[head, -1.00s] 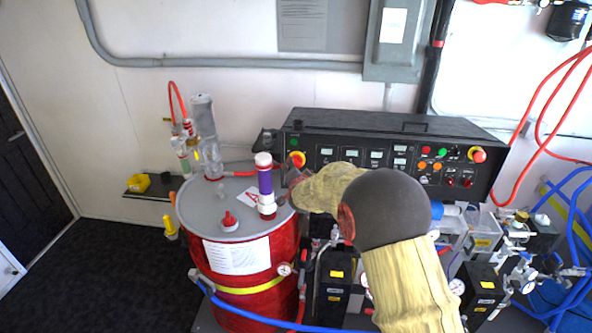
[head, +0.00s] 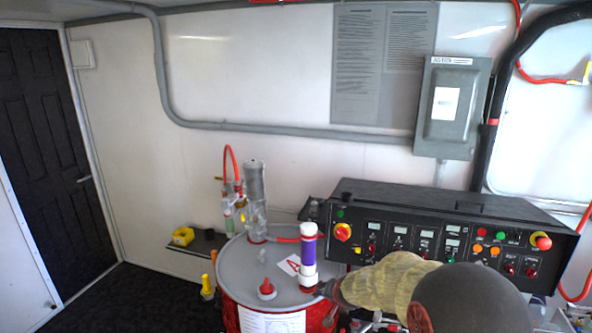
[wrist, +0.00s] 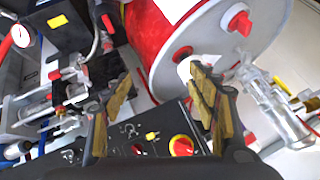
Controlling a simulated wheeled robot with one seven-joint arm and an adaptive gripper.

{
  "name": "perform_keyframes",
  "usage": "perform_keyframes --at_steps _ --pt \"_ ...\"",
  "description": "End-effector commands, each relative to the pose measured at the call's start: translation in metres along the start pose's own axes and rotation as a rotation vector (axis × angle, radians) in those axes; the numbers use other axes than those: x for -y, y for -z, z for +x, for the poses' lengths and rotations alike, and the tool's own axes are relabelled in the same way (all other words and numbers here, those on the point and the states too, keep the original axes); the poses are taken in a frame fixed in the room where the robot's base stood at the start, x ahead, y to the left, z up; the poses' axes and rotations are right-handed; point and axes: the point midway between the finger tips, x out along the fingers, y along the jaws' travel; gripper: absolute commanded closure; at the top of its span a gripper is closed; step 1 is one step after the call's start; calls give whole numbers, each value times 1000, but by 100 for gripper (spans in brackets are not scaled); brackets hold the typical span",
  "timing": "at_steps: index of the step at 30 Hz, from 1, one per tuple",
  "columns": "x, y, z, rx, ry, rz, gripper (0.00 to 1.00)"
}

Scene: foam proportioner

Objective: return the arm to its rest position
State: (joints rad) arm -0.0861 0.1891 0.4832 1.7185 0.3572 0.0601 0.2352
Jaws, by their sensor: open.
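My arm, in a tan sleeve (head: 390,285) with a dark rounded joint, reaches in from the lower right of the head view. My gripper (head: 326,290) is small and partly hidden there, close to the right of the base of a white and purple tube. In the wrist view my gripper (wrist: 160,92) has its tan-padded fingers spread apart with nothing held between them. The white and purple tube (head: 308,255) stands upright on the grey lid of the red drum (head: 232,312). The drum also shows in the wrist view (wrist: 150,45).
The black control panel (head: 450,235) stands right of the drum, behind my arm. A clear cylinder (head: 256,195) with a red hose rises from the lid's back. Valves and gauges (wrist: 65,95) crowd the wrist view's left. Open dark floor (head: 140,300) lies left of the drum.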

Motion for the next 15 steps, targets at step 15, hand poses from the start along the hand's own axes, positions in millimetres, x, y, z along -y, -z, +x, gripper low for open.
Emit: perform_keyframes --at_steps 15 --pt "-109 -165 -244 425 -126 -442 41"
